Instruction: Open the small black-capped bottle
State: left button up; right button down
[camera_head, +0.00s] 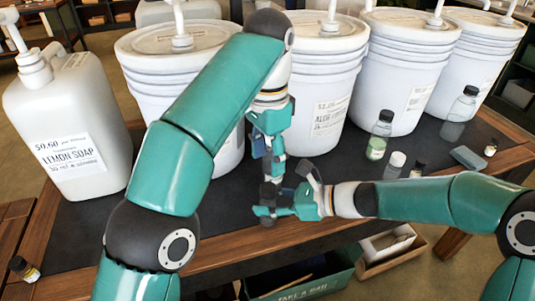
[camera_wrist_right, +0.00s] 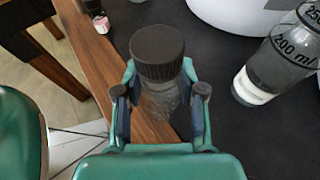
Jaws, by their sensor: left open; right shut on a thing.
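My right gripper (camera_wrist_right: 158,100) is shut on a small clear bottle (camera_wrist_right: 160,98) with a wide ribbed black cap (camera_wrist_right: 158,52). The bottle stands upright between the fingers, with its cap above them and nothing touching the cap in the right wrist view. In the head view my right gripper (camera_head: 290,198) is near the table's front edge, and the bottle is small and partly hidden there. My left gripper (camera_head: 268,158) points down above the right gripper and is open. Its fingers look close over the bottle, but the exact gap cannot be told.
Large white pump buckets (camera_head: 398,75) line the back of the dark table, with a lemon soap jug (camera_head: 68,130) at left. Several bottles, including a green-liquid one (camera_head: 379,138), and a grey-teal block (camera_head: 468,157) stand at right. A small dark bottle (camera_head: 24,268) is at far left.

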aim_at(268, 187)
pick_arm(q)
jog(key=m, duration=1.3)
jog(key=shift+m, duration=0.3)
jog(key=m, duration=1.2)
jog(key=shift+f, duration=4)
